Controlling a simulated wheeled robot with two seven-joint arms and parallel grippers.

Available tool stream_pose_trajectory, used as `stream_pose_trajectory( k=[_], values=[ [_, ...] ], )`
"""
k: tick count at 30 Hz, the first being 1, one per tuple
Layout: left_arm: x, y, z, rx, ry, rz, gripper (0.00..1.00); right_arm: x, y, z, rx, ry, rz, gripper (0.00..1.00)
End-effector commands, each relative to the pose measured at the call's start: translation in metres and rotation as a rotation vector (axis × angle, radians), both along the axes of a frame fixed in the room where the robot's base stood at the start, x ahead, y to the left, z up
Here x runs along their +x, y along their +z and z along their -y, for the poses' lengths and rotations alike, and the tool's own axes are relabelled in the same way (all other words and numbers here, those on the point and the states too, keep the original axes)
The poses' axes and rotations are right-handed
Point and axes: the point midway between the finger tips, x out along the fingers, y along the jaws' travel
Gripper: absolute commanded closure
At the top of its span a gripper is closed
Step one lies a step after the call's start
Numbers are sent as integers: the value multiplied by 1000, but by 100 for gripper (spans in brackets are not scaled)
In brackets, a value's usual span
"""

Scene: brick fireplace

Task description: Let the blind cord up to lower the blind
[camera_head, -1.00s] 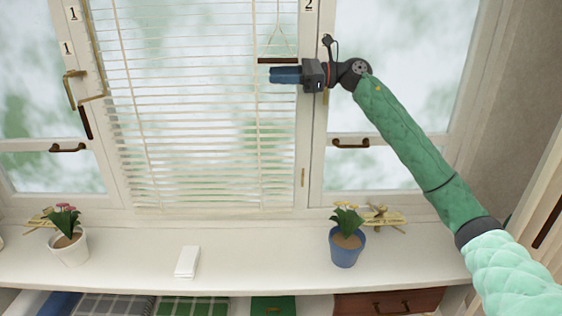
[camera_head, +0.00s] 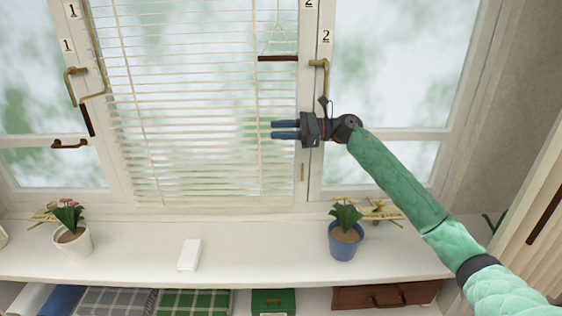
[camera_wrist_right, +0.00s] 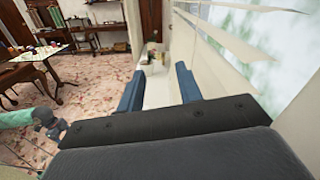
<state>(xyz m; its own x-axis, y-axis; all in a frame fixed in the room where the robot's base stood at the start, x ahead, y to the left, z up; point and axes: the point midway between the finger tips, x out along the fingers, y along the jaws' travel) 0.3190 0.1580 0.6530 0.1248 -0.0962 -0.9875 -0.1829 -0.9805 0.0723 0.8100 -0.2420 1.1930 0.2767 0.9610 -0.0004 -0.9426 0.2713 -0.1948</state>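The white slatted blind (camera_head: 200,120) hangs over the middle window, its slats spread down to near the sill. The blind cord (camera_head: 278,38) forms a thin triangle at its upper right, with a dark brown bar (camera_head: 277,58) at its lower end. My right gripper (camera_head: 286,129) is open and empty, below the bar and apart from it, in front of the blind's right edge. In the right wrist view its two blue fingers (camera_wrist_right: 158,92) stand apart with nothing between them. My left arm's dark end (camera_wrist_right: 50,124) is small at the left there; its fingers are unclear.
A blue pot with a plant (camera_head: 344,240) and a white pot with pink flowers (camera_head: 73,240) stand on the sill, with a white box (camera_head: 189,255) between them. Brass window handles (camera_head: 325,75) project from the frames. Folded cloths lie on the shelf below.

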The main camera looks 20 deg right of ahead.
Motion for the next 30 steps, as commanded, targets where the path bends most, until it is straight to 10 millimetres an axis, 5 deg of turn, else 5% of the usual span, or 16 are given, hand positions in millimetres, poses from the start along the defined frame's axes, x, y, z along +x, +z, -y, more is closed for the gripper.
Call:
stream_pose_trajectory(
  k=[18,30],
  values=[
    [0,31,0,0,0,0,28,0,-93,0,1,0,-2,65],
    [0,35,0,0,0,0,28,0,-112,0,1,0,-1,65]
  ],
)
